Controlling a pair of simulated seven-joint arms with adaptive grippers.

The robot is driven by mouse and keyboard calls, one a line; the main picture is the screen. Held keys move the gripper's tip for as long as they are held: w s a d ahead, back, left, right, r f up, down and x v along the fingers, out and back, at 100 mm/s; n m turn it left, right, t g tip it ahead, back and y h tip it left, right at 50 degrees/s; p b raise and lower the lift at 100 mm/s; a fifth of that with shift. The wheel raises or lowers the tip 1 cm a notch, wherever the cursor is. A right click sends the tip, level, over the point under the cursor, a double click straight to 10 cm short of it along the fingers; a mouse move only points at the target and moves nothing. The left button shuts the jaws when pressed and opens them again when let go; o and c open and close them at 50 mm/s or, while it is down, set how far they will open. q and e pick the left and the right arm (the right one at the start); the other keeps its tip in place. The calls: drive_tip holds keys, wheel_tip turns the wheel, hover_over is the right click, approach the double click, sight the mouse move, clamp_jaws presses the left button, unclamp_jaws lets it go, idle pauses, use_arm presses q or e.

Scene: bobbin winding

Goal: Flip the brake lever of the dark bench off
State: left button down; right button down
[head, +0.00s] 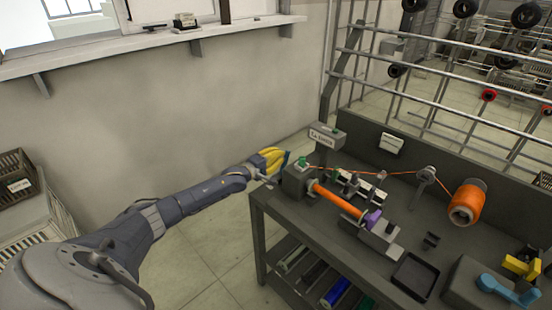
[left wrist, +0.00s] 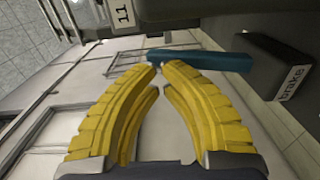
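The dark bench (head: 290,222) stands right of centre in the head view. Its brake lever is a teal bar (left wrist: 205,61) on a dark housing labelled "brake" (left wrist: 285,70) in the left wrist view. In the head view a little of the lever (head: 287,158) shows at the bench's left end, beside the yellow fingers. My left gripper (head: 276,160) has its curved yellow fingertips (left wrist: 161,68) drawn close together, with a narrow gap. The tips are at the lever's free end; I cannot tell whether they touch it. My right gripper is not seen.
An orange bobbin (head: 337,199) lies on the bench, with an orange thread running to an orange spool (head: 466,203). A black tray (head: 415,276) sits at the front edge. A metal rack (head: 440,65) stands behind. The floor left of the bench is clear.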

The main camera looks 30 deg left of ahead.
use_arm(q)
drive_tip(key=shift+w+d, duration=0.1)
drive_tip(key=shift+w, duration=0.25)
drive_tip(key=shift+w+r, duration=0.1)
drive_tip(key=shift+w, duration=0.05)
idle(0.3)
drive_tip(key=shift+s+r, duration=0.1)
drive_tip(key=shift+s, duration=0.4)
drive_tip(key=s+a+r, duration=0.3)
drive_tip(key=s+r, duration=0.1)
drive_tip(key=s, duration=0.8)
drive_tip(key=shift+r, duration=0.2)
